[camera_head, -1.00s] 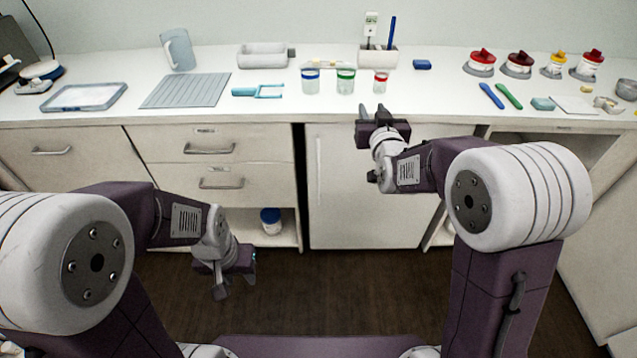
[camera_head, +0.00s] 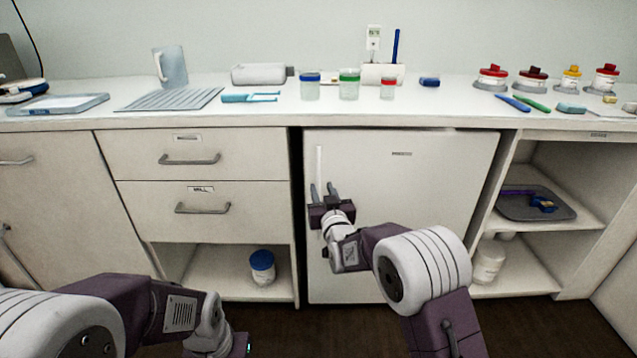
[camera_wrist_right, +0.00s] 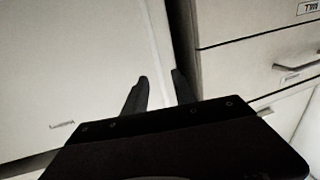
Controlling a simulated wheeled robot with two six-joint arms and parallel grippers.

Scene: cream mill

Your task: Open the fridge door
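The fridge is a white under-counter unit with a flat door (camera_head: 420,210). The door is shut, and a slim vertical white handle (camera_head: 319,165) runs down its left side. My right gripper (camera_head: 323,188) is in front of the handle's lower part, with its two dark fingers apart. In the right wrist view the fingers (camera_wrist_right: 160,85) are also apart, over the door's edge beside the drawers. I cannot tell whether they touch the handle. My left gripper (camera_head: 238,347) is at the bottom edge of the head view, its fingers cut off.
Drawers with bar handles (camera_head: 203,208) stand left of the fridge, above a shelf with a blue-lidded jar (camera_head: 262,266). Open shelves on the right hold a grey tray (camera_head: 515,212) and a white jar (camera_head: 488,262). The countertop (camera_head: 250,112) above holds jars and tools.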

